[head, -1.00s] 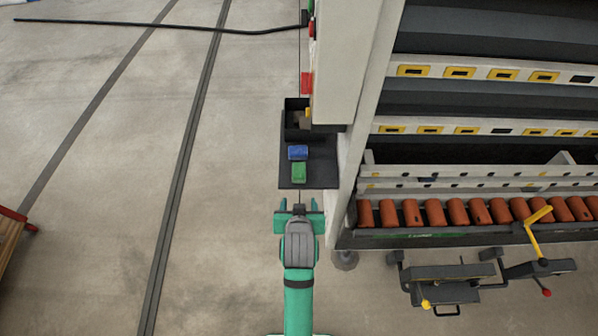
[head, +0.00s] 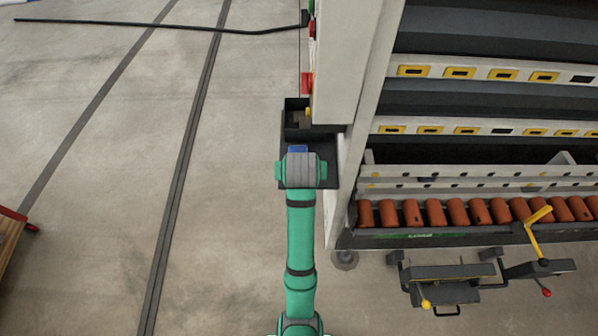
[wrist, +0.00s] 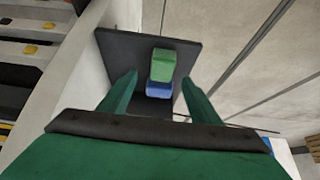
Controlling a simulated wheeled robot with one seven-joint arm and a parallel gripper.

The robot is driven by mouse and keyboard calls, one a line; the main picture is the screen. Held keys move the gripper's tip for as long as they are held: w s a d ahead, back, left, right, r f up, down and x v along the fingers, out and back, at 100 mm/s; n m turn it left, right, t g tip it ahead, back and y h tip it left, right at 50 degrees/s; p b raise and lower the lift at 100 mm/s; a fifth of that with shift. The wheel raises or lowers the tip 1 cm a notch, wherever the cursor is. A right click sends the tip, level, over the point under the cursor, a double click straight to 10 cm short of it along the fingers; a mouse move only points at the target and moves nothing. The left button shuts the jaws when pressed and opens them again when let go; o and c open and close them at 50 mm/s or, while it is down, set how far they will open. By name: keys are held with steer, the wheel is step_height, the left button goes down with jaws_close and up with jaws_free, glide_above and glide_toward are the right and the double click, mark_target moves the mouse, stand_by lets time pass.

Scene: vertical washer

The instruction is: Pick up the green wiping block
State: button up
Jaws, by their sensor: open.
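The green wiping block (wrist: 163,64) lies on a dark flat shelf (wrist: 117,60), seen in the wrist view between my fingers. A blue block (wrist: 158,90) sits right beside it; its edge also shows in the head view (head: 298,149). My gripper (wrist: 160,76) is open, one finger on each side of the green block in the picture, with visible gaps. The fingers hold nothing. How far their tips are above the block is hard to tell. In the head view my wrist hides the green block.
The dark shelf (head: 329,172) is fixed to the left side of a tall white washer cabinet (head: 345,75). A black open bin (head: 293,114) stands at its far end. A red part (head: 307,83) sticks out beyond.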

steer(key=x, duration=0.5)
steer(key=shift+s+a+f, duration=0.1)
steer(key=shift+a+f, duration=0.1)
steer(key=shift+f, duration=0.05)
steer(key=shift+w+f, duration=0.35)
steer(key=shift+f, duration=0.1)
steer(key=shift+s, duration=0.15)
steer(key=shift+c, duration=1.2)
steer(key=c, duration=1)
steer(key=shift+r, duration=0.1)
step_height(320, 180, up, 10)
steer(key=shift+f, duration=0.1)
